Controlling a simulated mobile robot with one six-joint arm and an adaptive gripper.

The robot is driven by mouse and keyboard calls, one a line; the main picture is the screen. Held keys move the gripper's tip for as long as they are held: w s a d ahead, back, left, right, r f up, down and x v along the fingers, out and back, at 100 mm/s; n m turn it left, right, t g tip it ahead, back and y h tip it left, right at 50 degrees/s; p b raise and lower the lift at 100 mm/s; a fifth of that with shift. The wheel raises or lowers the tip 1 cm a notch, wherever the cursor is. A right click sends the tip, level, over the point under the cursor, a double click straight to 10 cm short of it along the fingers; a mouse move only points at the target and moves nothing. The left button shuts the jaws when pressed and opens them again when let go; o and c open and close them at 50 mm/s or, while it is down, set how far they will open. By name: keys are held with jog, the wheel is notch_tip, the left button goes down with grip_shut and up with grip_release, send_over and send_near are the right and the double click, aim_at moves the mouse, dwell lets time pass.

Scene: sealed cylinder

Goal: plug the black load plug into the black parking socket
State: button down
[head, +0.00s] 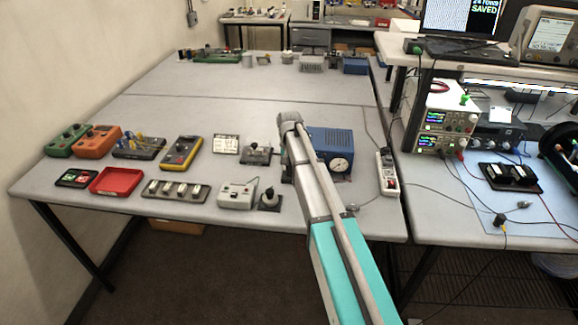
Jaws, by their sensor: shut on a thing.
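My arm reaches from the bottom of the head view over the near part of the left table. Its grey wrist bends down left of the blue box with a round gauge (333,145). My gripper (287,172) shows only as a dark sliver beside the arm, low over the table. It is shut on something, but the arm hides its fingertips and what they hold. I cannot make out the black load plug. I cannot pick out the black parking socket for certain either; the spot under my gripper is mostly hidden.
A white power strip (387,172) lies to the right, with cables nearby. The middle of the table behind is clear.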

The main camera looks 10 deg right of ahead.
jog(key=shift+f+b, duration=0.55)
dwell(0.4)
jog(key=shift+c, duration=2)
grip_release()
jog(key=shift+r, duration=0.15)
